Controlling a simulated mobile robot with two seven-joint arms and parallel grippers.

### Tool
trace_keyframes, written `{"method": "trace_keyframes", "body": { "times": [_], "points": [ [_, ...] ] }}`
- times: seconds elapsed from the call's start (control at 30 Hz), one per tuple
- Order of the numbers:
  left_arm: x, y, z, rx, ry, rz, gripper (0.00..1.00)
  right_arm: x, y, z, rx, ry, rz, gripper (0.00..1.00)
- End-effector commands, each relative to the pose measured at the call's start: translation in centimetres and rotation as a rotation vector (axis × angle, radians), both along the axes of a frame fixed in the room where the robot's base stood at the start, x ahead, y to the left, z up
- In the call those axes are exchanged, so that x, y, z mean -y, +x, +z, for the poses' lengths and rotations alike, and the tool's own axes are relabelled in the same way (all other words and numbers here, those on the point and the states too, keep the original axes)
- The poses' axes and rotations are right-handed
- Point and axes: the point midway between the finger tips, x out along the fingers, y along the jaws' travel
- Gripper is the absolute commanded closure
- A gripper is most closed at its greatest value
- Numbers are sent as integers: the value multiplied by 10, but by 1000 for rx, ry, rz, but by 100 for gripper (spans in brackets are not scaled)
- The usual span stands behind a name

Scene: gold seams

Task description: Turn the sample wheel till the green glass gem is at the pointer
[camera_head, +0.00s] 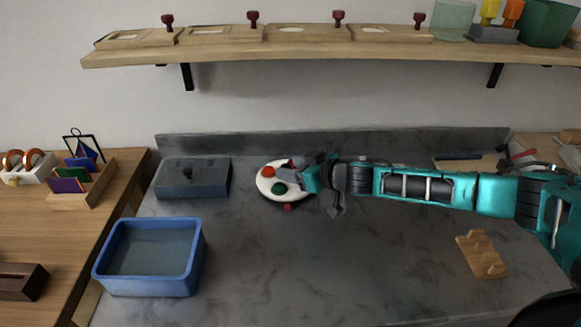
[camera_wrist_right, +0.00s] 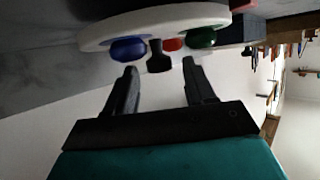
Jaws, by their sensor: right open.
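The sample wheel (camera_head: 266,190) is a round white disc on the grey counter. A small red piece (camera_head: 288,207), perhaps the pointer, shows at the front edge. My right gripper (camera_head: 302,174) is over the wheel's right side and hides that part. In the right wrist view it (camera_wrist_right: 161,76) is open and empty, with a dark knob (camera_wrist_right: 157,57) between the fingertips in the picture. That view also shows a blue gem (camera_wrist_right: 128,50) and the green gem (camera_wrist_right: 201,38). My left gripper is not in view.
A grey block (camera_head: 192,180) stands left of the wheel, with a blue bin (camera_head: 150,285) in front of it. A wooden pegged piece (camera_head: 482,256) lies at the right. The counter in front of the wheel is clear. A shelf (camera_head: 300,51) runs above.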

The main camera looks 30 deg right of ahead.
Motion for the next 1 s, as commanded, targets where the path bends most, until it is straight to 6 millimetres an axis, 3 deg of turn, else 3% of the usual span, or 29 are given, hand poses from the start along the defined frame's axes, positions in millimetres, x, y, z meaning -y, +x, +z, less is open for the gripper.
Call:
{"method": "trace_keyframes", "body": {
  "times": [0.47,1.0],
  "points": [
    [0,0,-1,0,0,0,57,-4,11,-5,0,-2,1,46],
    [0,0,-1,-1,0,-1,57,-4,10,-5,0,-1,0,98]
  ]
}}
